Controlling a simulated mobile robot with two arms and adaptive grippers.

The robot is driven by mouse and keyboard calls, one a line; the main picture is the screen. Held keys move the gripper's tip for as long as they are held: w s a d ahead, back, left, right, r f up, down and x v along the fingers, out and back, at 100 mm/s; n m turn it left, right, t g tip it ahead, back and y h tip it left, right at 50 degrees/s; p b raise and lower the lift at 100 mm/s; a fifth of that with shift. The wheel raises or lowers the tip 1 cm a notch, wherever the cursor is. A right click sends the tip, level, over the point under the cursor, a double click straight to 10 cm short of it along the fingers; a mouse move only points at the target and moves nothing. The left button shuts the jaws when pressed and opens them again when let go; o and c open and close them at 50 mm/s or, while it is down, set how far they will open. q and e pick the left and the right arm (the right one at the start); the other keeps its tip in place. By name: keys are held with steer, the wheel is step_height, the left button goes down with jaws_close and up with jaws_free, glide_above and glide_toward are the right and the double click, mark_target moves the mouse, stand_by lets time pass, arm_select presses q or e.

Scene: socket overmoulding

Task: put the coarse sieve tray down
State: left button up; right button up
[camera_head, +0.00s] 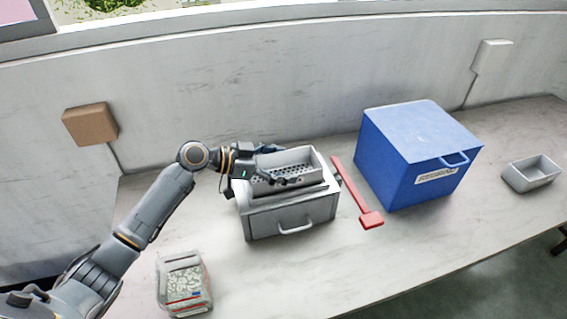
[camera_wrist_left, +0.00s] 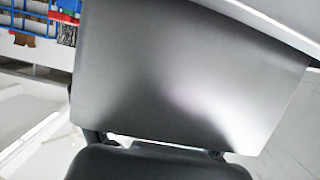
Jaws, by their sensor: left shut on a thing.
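The coarse sieve tray (camera_head: 288,170) is a grey rectangular tray with a perforated inside. It sits at the top of a grey box (camera_head: 290,219) with a front handle; I cannot tell if it rests on the box or is just above it. My left gripper (camera_head: 268,179) reaches in from the left and is shut on the tray's left side. In the left wrist view a smooth grey wall of the tray (camera_wrist_left: 185,75) fills most of the picture, with the gripper (camera_wrist_left: 158,148) at its lower edge. My right gripper is not in view.
A red long-handled tool (camera_head: 354,194) lies right of the grey box. Further right stand a blue box (camera_head: 400,170) and a small grey bin (camera_head: 530,180). A clear bag (camera_head: 184,285) lies at front left. The table (camera_head: 400,250) is bare along the front right.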

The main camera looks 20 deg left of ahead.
arm_select(q)
steer(key=o, duration=1.1)
steer(key=shift+r+p, duration=0.25)
steer(key=shift+p, duration=0.1)
steer(key=b+v, duration=0.2)
steer(key=v, duration=1)
steer(key=shift+f+b, duration=0.1)
steer(key=shift+b, duration=0.2)
